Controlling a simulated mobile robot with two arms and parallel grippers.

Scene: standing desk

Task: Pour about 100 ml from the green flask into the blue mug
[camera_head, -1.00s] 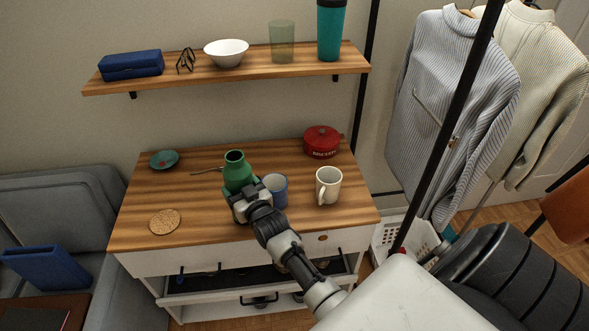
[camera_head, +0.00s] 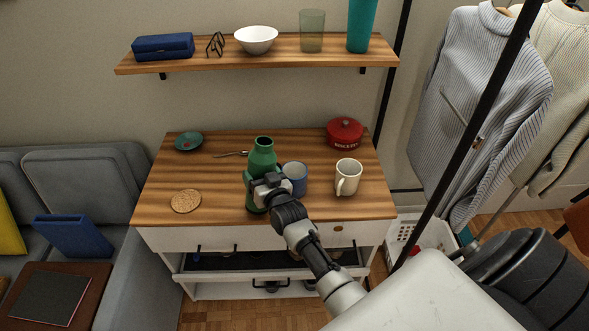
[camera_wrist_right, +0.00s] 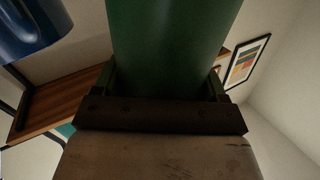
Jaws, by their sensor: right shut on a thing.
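The green flask (camera_head: 262,158) stands upright or nearly so near the front middle of the wooden top in the head view. My right gripper (camera_head: 258,190) is shut around its lower body. In the right wrist view the flask (camera_wrist_right: 172,45) fills the middle between the two fingers (camera_wrist_right: 162,88). The blue mug (camera_head: 296,177) stands just right of the flask, partly hidden by my gripper. It also shows at the upper left of the right wrist view (camera_wrist_right: 28,28). I cannot tell whether the flask touches the top. My left gripper is out of view.
A cream mug (camera_head: 347,176) stands right of the blue mug, with a red biscuit pot (camera_head: 345,132) behind. A cork coaster (camera_head: 186,201), a teal dish (camera_head: 189,142) and a spoon-like utensil (camera_head: 230,154) lie left. A shelf (camera_head: 280,55) hangs above. A drawer below is open.

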